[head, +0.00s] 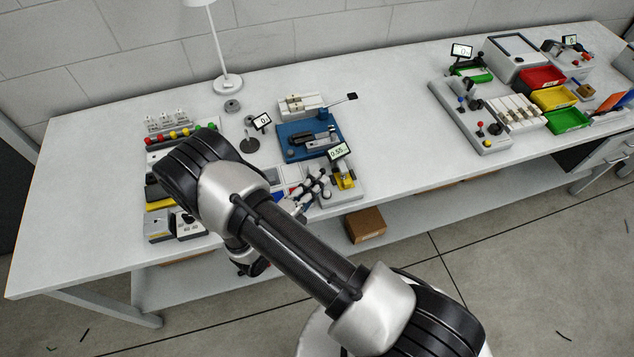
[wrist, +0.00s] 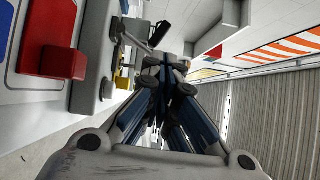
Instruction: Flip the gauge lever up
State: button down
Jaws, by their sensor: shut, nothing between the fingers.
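A gauge with a small display (head: 338,151) reading about 0.55 stands over a yellow block (head: 345,181) at the front of the bench. My gripper (head: 315,185) is low at the bench's front edge, just left of the yellow block. In the wrist view my gripper (wrist: 168,68) is shut and empty. Past its fingertips a dark, tilted piece (wrist: 158,34) shows; I cannot tell whether it is the gauge lever or the display's edge. Yellow (wrist: 122,80) shows left of the fingers. I cannot make out the lever clearly, or whether the fingers touch anything.
A blue fixture (head: 290,151) stands just behind the gauge. In the wrist view a red block (wrist: 64,62) and a grey part (wrist: 92,60) are close on the left. A white lamp (head: 227,84) stands at the back. The bench's middle (head: 400,130) is clear.

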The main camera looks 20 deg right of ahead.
jog(key=shift+w+r+n+p, duration=0.25)
jog(key=shift+r+n+p, duration=0.2)
jog(key=shift+p, duration=0.3)
jog(key=shift+w+r+n+g+y+p, duration=0.4)
jog(key=shift+n+y+p, duration=0.15)
jog(key=shift+p, duration=0.45)
jog(key=w+n+g+y+p, duration=0.1)
jog(key=n+p, duration=0.1)
jog(key=w+n+g+y+p, duration=0.1)
jog(key=w+g+p, duration=0.1)
jog(key=shift+w+r+n+p, duration=0.15)
jog(key=shift+r+n+p, duration=0.25)
jog(key=shift+r, duration=0.1)
jog(key=shift+r+p, duration=0.65)
jog(key=shift+r, duration=0.1)
